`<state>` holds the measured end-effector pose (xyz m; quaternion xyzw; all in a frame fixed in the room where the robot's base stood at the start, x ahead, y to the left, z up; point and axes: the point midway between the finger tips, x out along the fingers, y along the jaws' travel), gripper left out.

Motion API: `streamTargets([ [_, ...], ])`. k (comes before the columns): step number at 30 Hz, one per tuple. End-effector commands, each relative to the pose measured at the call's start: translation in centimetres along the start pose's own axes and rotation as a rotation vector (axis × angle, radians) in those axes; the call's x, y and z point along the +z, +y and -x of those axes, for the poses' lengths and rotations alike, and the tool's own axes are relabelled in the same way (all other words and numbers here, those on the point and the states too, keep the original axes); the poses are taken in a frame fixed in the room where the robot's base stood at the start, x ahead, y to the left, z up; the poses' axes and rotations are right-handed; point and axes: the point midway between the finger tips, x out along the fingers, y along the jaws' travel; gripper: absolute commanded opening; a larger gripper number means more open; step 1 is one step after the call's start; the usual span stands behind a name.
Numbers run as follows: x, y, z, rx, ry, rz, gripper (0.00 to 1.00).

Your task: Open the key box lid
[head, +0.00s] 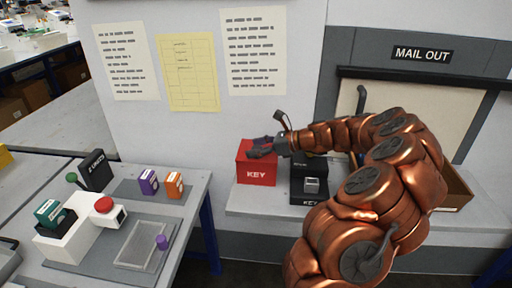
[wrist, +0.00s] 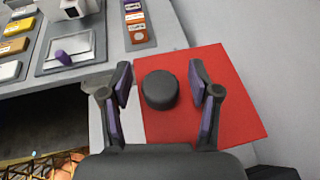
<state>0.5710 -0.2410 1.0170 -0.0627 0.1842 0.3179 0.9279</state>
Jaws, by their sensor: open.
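The red key box (head: 257,174), marked KEY on its front, stands on the grey ledge by the wall. In the wrist view its flat red top (wrist: 235,95) fills the right middle, with a round black knob (wrist: 159,90) on it. The top looks closed. My gripper (head: 263,147) is at the top of the red box in the head view. In the wrist view my gripper (wrist: 160,78) is open, with one purple-padded finger on each side of the knob. Gaps show between the pads and the knob.
A black box (head: 309,182), also marked KEY, stands just right of the red box, under my arm. A grey side table (head: 195,190) at left holds a purple box (head: 148,182), an orange box (head: 175,186) and a white device with a red button (head: 104,204).

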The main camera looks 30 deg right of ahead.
Motion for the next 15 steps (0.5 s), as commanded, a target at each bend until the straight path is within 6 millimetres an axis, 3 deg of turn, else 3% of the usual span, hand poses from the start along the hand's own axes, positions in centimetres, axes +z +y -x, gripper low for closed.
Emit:
streamTargets([
  [6, -0.02, 0.0, -0.03, 0.0, 0.001, 0.001, 0.6],
  [15, -0.03, 0.0, -0.02, 0.0, 0.001, 0.001, 0.28],
])
